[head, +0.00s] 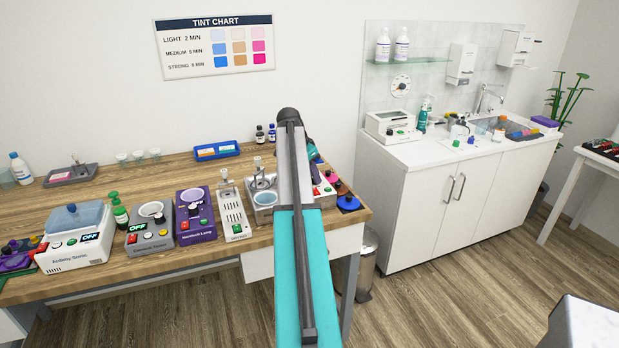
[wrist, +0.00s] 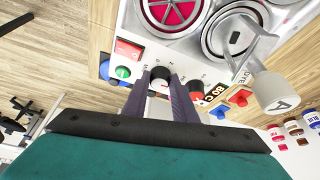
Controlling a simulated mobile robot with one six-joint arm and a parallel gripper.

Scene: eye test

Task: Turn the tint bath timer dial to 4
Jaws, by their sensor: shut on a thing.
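The tint bath (wrist: 205,68) is a white unit with round pots on top, one with a pink insert, and a row of controls along its front. The black timer dial (wrist: 160,72) is on that front panel. My gripper (wrist: 162,86) has its two dark fingers on either side of the dial and is shut on it. The marks around the dial are too small to read, and I cannot tell which number it points to. In the head view my arm covers most of the tint bath (head: 327,193), and the dial and fingertips are hidden there.
A lever with a pale end marked A (wrist: 276,92) sticks out at right. Other devices, such as a purple lamp unit (head: 196,215), line the wooden bench.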

